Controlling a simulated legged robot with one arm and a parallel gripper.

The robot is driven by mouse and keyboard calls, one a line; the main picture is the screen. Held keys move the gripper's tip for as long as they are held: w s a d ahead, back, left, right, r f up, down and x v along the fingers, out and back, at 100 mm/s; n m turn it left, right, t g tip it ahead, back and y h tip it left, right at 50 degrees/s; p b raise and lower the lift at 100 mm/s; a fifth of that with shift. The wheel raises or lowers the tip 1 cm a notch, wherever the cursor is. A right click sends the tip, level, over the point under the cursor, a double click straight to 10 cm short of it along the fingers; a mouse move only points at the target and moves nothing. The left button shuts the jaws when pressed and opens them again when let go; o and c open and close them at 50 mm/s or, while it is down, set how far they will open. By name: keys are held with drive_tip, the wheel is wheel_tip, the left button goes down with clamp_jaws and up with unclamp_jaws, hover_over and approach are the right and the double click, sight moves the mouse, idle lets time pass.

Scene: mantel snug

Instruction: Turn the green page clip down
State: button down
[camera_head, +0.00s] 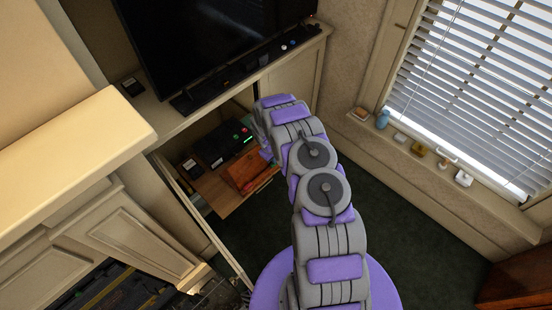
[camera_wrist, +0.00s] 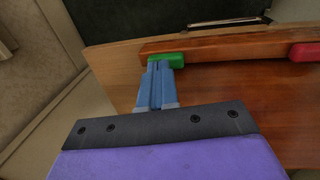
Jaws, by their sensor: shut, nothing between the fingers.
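The green page clip (camera_wrist: 178,57) sits at the left end of a reddish-brown wooden ledge (camera_wrist: 235,44) in the wrist view. A red clip (camera_wrist: 304,52) is farther right on the same ledge. My gripper (camera_wrist: 158,64) has blue fingers that are shut and empty. Their tips are right at the left part of the green clip and cover some of it; I cannot tell whether they touch. In the head view the wooden stand (camera_head: 246,171) is on a pulled-out shelf in the cabinet, beside my arm's end. The green clip cannot be made out there.
A black box with a green light (camera_head: 222,144) stands behind the wooden stand on the cabinet shelf. An open cabinet door (camera_head: 190,210) is at the left. A television (camera_head: 210,40) is above. A windowsill with small items (camera_head: 420,150) is at the right. Dark carpet lies clear between.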

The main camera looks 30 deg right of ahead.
wheel_tip(320, 180, up, 17)
drive_tip(key=s+a+p, duration=0.1)
drive_tip(key=a+p, duration=0.1)
drive_tip(key=shift+a, duration=0.3)
idle(0.5)
drive_tip(key=s+a+r+m, duration=0.1)
drive_tip(key=s+a+r, duration=0.1)
drive_tip(key=s+r, duration=0.45)
drive_tip(key=s+a+r+m+g, duration=0.1)
drive_tip(key=s+a+r, duration=0.25)
drive_tip(key=r, duration=0.55)
drive_tip(key=s+a+r, duration=0.2)
drive_tip(key=s+r, duration=0.3)
drive_tip(key=r, duration=0.3)
drive_tip(key=s+a+r, duration=0.2)
drive_tip(key=s+r, duration=0.1)
drive_tip(key=s, duration=0.6)
drive_tip(key=s+a+r+m+g+y, duration=0.1)
drive_tip(key=s+a+r, duration=0.2)
drive_tip(key=s, duration=0.6)
drive_tip(key=s+a+r+y+b, duration=0.1)
drive_tip(key=s+a+r, duration=0.2)
drive_tip(key=s, duration=0.6)
drive_tip(key=shift+s+a+m, duration=0.2)
drive_tip(key=shift+a+m, duration=0.05)
drive_tip(key=shift+m, duration=0.05)
